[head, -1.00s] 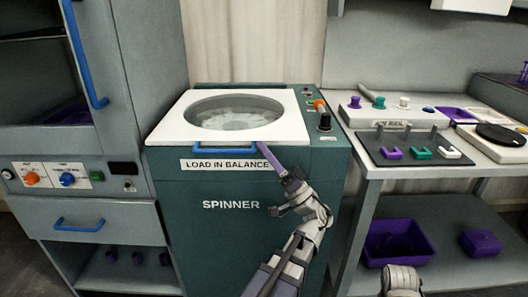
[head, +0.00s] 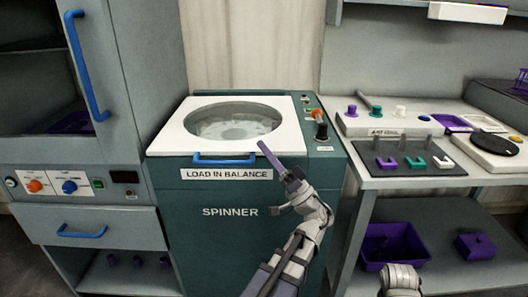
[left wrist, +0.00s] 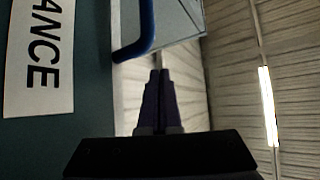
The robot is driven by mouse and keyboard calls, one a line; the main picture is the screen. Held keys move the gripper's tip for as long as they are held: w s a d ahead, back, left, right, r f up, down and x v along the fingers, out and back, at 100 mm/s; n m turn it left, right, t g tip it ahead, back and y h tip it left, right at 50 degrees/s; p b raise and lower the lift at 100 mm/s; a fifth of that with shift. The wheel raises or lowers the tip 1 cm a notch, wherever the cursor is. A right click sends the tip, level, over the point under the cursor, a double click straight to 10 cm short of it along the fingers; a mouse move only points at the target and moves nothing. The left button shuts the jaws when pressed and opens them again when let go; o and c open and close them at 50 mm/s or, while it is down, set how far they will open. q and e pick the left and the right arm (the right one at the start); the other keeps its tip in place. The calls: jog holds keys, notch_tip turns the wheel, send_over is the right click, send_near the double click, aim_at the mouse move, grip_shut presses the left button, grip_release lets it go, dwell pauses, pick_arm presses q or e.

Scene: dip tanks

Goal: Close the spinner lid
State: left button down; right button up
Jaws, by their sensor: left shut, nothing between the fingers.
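The spinner (head: 240,240) is a dark green cabinet in the head view. Its white lid (head: 170,138) with a round clear window lies about flat over the top; I cannot tell whether a small gap is left under it. A blue handle (head: 222,161) runs along the lid's front edge and shows close up in the left wrist view (left wrist: 135,42). My left gripper (head: 264,148) is shut and empty, its tips by the handle's right end, at the lid's front right. The wrist view shows both fingers (left wrist: 160,80) together. My right gripper's fingers are not in view.
Control knobs (head: 319,116) stand on the spinner's right top. At right is a bench with a dark rack (head: 380,163) of small coloured pieces and a purple tray (head: 372,262) below. At left is a grey cabinet with a blue drawer handle (head: 81,231).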

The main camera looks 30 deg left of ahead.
pick_arm(q)
jog(key=w+d+f+b, duration=0.3)
jog(key=d+f+b, duration=0.2)
jog(key=f+b, duration=0.2)
jog(key=shift+w+d+f+b, duration=0.25)
jog(key=shift+w+d+b, duration=0.05)
jog(key=shift+b, duration=0.4)
